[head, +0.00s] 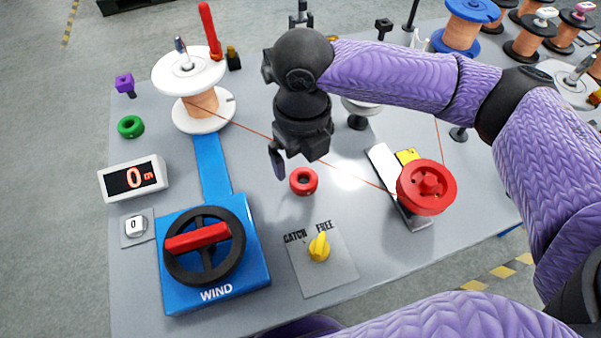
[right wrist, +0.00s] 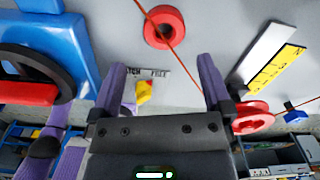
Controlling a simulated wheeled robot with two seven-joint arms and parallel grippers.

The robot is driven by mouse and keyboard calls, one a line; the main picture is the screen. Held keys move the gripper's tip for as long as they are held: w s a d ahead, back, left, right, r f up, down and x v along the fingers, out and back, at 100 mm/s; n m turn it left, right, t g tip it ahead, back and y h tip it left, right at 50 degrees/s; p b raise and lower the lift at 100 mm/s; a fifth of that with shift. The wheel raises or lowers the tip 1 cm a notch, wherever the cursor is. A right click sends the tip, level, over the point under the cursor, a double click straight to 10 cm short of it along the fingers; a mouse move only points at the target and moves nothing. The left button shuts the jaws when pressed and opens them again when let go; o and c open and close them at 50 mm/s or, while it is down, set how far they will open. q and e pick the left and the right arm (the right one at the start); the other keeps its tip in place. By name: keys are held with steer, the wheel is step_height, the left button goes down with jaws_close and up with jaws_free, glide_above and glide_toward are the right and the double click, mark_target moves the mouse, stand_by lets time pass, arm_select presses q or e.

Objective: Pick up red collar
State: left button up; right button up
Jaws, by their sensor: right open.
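The red collar (head: 304,191) is a small ring lying flat on the grey table, in the middle of the head view. In the right wrist view the red collar (right wrist: 178,20) is near the top centre, beyond the fingertips, with an orange-red line crossing over it. My right gripper (head: 291,161) hangs just above and behind the collar in the head view; its far finger is partly hidden. In the right wrist view my right gripper (right wrist: 163,70) has its two purple fingers wide apart, with nothing between them. My left gripper does not show.
A taut line runs from the white-flanged spool (head: 190,68) past the collar to a red pulley (head: 428,188). The blue WIND crank (head: 213,252) and yellow CATCH/FREE knob (head: 319,247) stand nearer. A green ring (head: 131,135) and display (head: 134,180) are left.

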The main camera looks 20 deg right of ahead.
mark_target(304, 176)
steer(key=f+b, duration=0.1)
steer(key=f, duration=0.1)
steer(key=f+b, duration=0.1)
steer(key=f, duration=0.1)
steer(key=f+b, duration=0.1)
steer(key=f, duration=0.1)
steer(key=shift+w+d+f+b, duration=0.1)
steer(key=shift+d+f+b, duration=0.15)
steer(key=shift+f+b, duration=0.1)
steer(key=shift+r, duration=0.25)
steer(key=c, duration=1.2)
step_height(304, 176, up, 10)
steer(key=p, duration=0.5)
steer(key=shift+p, duration=0.4)
